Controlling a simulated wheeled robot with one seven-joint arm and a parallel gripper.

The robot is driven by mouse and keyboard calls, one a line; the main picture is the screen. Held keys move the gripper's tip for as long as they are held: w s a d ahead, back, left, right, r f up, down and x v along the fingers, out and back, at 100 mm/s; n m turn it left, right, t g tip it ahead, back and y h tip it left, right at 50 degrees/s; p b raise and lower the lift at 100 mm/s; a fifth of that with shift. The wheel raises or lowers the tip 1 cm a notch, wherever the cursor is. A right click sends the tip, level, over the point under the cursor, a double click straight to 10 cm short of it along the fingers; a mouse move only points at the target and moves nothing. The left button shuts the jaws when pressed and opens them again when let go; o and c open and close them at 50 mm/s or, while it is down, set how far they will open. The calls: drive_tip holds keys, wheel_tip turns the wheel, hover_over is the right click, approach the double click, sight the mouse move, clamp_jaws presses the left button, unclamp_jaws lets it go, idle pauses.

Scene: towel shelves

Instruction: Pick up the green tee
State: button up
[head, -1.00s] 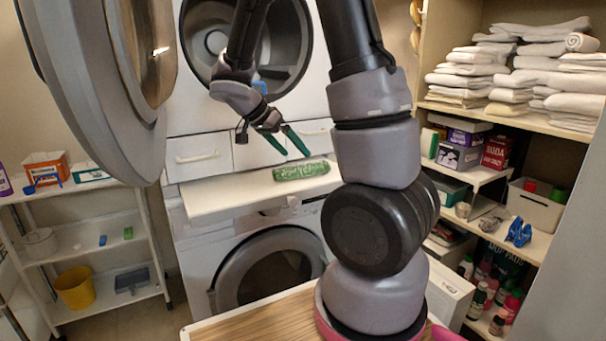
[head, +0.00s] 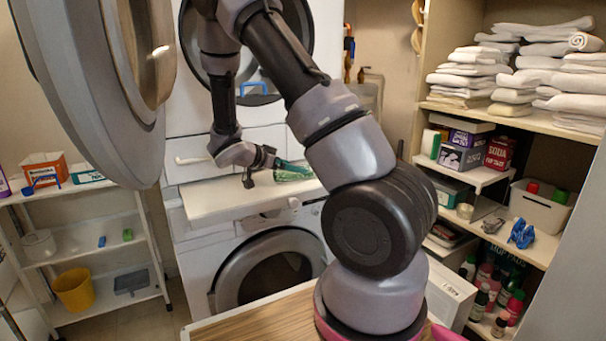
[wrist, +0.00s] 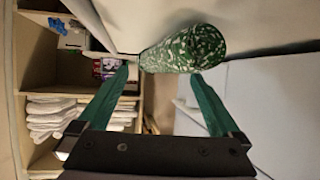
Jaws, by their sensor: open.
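The green tee (wrist: 187,50) is a rolled green-and-white patterned bundle. In the head view the tee (head: 300,171) lies on the white pull-out shelf (head: 215,203) between the two machines, partly hidden by my gripper and arm. My gripper (head: 290,168) is at the left end of the tee, low over the shelf. In the wrist view my gripper (wrist: 160,92) is open, its two green fingers apart. The roll is ahead of the fingertips, nearer the right finger, and nothing is held between them. Whether a finger touches it I cannot tell.
An open round machine door (head: 95,80) hangs at the left. Shelves at the right hold folded white towels (head: 500,80) and boxes. A wooden-topped surface (head: 260,325) is in front.

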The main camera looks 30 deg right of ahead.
drive_tip(key=x, duration=0.4)
drive_tip(key=shift+w+d+f, duration=0.2)
drive_tip(key=shift+w+d, duration=0.1)
drive_tip(key=c, duration=1.4)
